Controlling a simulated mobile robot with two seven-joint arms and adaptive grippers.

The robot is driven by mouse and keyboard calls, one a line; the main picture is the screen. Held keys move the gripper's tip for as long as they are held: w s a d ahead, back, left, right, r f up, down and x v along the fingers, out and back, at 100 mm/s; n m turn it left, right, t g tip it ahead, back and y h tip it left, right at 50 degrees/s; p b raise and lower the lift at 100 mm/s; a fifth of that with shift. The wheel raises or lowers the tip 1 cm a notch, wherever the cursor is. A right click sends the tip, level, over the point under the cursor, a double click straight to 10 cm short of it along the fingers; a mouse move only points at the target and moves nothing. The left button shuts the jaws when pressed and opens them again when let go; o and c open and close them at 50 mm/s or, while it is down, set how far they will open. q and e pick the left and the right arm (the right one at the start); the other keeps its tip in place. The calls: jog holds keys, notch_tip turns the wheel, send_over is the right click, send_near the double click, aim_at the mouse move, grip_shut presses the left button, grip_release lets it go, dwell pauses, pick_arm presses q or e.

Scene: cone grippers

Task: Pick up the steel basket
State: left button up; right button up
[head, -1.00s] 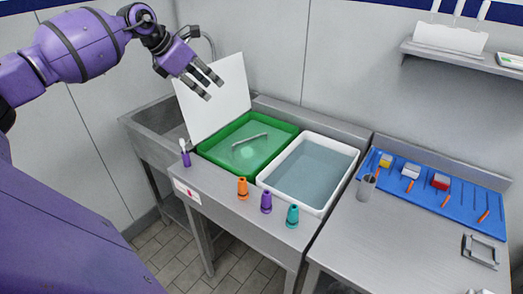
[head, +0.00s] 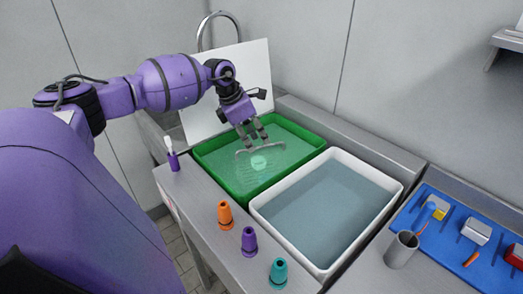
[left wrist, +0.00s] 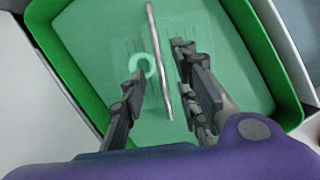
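The steel basket shows mainly as a thin grey handle bar (head: 241,154) in the green tray (head: 213,176). Its body is only faintly visible through the green liquid. In the left wrist view the handle (left wrist: 159,58) runs lengthwise between my fingers. My left gripper (head: 254,144) points down over the tray, close to the handle. Its fingers (left wrist: 165,88) are open, one on the left of the bar and two on the right. I cannot tell whether they touch it. My right gripper is not in view.
A white tub (head: 262,212) of bluish liquid adjoins the green tray. Orange (head: 225,214), purple (head: 249,240) and teal (head: 279,272) cones stand along the front edge. A white panel (head: 205,100) and a tap (head: 215,18) are behind. A steel cup (head: 401,250) stands at right.

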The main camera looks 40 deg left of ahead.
pick_arm(q)
jog(key=x, duration=0.3)
jog(key=shift+w+d, duration=0.1)
jog(key=shift+w, duration=0.1)
jog(key=shift+f, duration=0.1)
jog(key=shift+f, duration=0.25)
jog(key=shift+c, duration=0.5)
grip_shut()
